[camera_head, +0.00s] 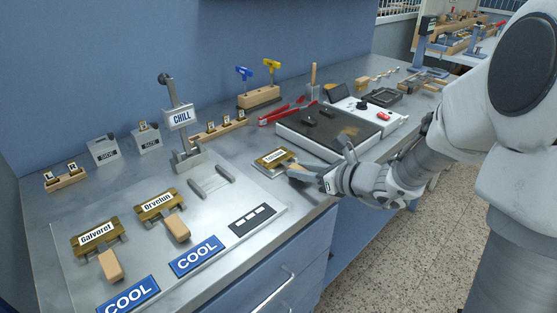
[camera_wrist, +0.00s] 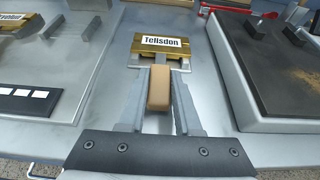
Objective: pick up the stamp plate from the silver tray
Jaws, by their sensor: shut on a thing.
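The stamp plate held by my gripper is gold with a white label reading "Tellsdon" (camera_wrist: 162,43) and a tan block handle (camera_wrist: 158,90). My gripper (camera_wrist: 160,84) is shut on this handle, one finger on each side. In the head view the plate (camera_head: 271,158) is just left of my gripper (camera_head: 294,168), over the counter between the silver board and the hotplate. I cannot tell whether it touches the surface below. Two similar gold plates, "Galvoret" (camera_head: 95,236) and "Drvelun" (camera_head: 157,205), lie on the silver board (camera_head: 205,265), marked "COOL". No separate silver tray is clear.
The dark hotplate (camera_head: 310,130) stands right of the held plate; it also shows in the wrist view (camera_wrist: 268,70). A post with a "CHILL" sign (camera_head: 181,118) rises behind the board.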

